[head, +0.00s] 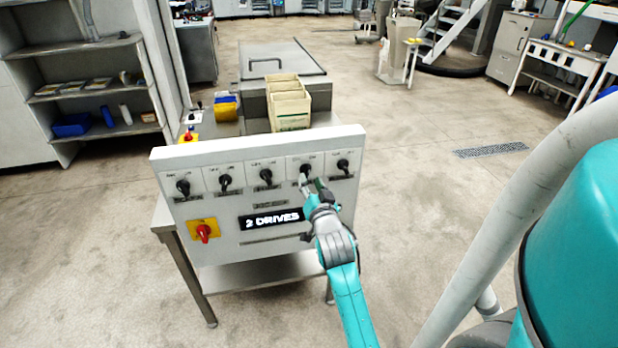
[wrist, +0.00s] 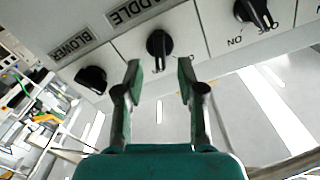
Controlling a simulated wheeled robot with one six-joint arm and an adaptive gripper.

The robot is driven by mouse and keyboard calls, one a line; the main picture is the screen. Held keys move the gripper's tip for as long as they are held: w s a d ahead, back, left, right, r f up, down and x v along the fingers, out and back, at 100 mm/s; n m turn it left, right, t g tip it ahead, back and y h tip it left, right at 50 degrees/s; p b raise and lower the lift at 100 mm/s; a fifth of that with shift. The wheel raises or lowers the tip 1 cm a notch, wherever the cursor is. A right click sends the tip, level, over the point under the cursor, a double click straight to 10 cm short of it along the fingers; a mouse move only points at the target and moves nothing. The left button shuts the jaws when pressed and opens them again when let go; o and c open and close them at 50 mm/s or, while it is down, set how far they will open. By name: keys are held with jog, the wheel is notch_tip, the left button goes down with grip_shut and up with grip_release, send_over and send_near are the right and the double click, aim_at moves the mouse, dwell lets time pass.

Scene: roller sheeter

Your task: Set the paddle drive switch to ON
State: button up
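The paddle drive switch is a black rotary knob (wrist: 159,45) beside the PADDLE label in the wrist view. In that view its grip bar points nearly straight down, between partly hidden position marks. In the head view it is the fourth knob (head: 305,171) from the left on the white panel (head: 228,245). My gripper (wrist: 159,64) is open and empty, with one green fingertip to each side of the knob's lower end. I cannot tell whether either finger touches it. My gripper (head: 311,184) also shows at the panel in the head view.
The BLOWER knob (wrist: 91,80) and another knob (wrist: 254,12) flank the paddle switch closely. A black display (head: 272,219) reads "2 DRIVES". A red knob on a yellow plate (head: 203,231) sits lower left. Open floor lies right of the machine.

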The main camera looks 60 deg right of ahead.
jog(key=v, duration=0.8)
jog(key=shift+s+a, duration=0.2)
dwell(0.6)
jog(key=s+a+f+n+t+y, duration=0.1)
jog(key=s+a+f+n+y, duration=0.15)
jog(key=a, duration=0.45)
jog(key=s+a+f+n+t+y, duration=0.1)
jog(key=a+f+n+y, duration=0.1)
jog(key=a+f, duration=0.35)
jog(key=s+a+f+n+t+y, duration=0.1)
jog(key=a+f+n+y, duration=0.15)
jog(key=a, duration=0.65)
jog(key=s+a+n+y, duration=0.6)
jog(key=s+a, duration=0.7)
jog(key=s, duration=0.4)
jog(key=shift+s+a+r+n+y, duration=0.15)
jog(key=shift+s+a+n+y, duration=0.2)
jog(key=shift+n, duration=0.45)
